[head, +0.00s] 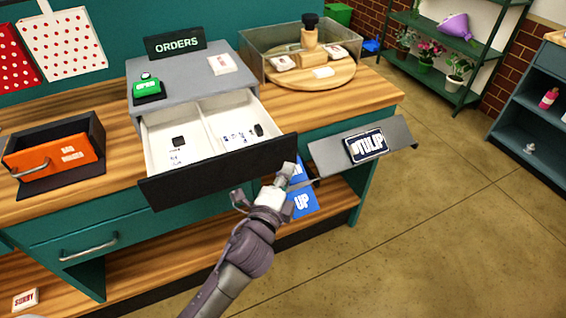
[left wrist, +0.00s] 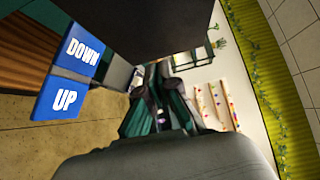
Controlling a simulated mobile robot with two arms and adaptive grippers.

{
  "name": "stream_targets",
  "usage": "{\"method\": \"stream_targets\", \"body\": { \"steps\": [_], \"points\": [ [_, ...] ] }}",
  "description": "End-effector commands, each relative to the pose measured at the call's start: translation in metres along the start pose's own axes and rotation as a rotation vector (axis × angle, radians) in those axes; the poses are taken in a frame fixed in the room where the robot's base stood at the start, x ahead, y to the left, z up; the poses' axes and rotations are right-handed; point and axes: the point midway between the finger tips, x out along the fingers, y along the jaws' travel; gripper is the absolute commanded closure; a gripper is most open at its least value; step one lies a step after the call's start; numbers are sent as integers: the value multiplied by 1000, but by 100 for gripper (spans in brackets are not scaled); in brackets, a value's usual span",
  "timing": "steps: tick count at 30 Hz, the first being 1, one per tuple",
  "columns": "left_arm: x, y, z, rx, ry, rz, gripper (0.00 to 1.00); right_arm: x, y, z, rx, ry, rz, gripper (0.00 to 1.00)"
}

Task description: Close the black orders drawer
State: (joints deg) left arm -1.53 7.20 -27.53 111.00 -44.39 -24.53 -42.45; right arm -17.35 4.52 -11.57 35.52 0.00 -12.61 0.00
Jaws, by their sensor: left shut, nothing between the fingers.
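The orders drawer is pulled out of the grey cabinet (head: 190,72), below the ORDERS sign (head: 175,41). Its black front (head: 215,172) faces me, and its white inside is divided in two, with small dark and printed items in both parts. My left gripper (head: 289,173) is shut and empty in front of the right end of the black front. I cannot tell whether it touches. In the left wrist view a dark panel (left wrist: 150,28), apparently the drawer front, fills the top beside the fingers (left wrist: 146,88). My right gripper is not in view.
An orange-fronted box (head: 55,157) sits on the counter at left. A green stamp-like object (head: 148,88) sits on the cabinet. A grey tilted plate with a TULIP label (head: 367,145) juts out at right. Blue DOWN and UP signs (left wrist: 66,98) are close to the gripper.

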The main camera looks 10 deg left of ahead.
Motion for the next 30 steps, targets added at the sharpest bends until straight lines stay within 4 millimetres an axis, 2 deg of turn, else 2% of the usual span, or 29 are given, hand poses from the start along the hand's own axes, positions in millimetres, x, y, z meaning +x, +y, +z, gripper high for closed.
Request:
{"method": "stream_targets", "body": {
  "steps": [6,22,26,30],
  "points": [
    [13,0,13,0,1,0,100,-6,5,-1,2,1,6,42],
    [18,0,18,0,1,-1,100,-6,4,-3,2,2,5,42],
    [28,-1,29,2,-1,-1,100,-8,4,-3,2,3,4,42],
    [47,-2,48,5,-2,-2,100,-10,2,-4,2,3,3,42]
  ]
}}
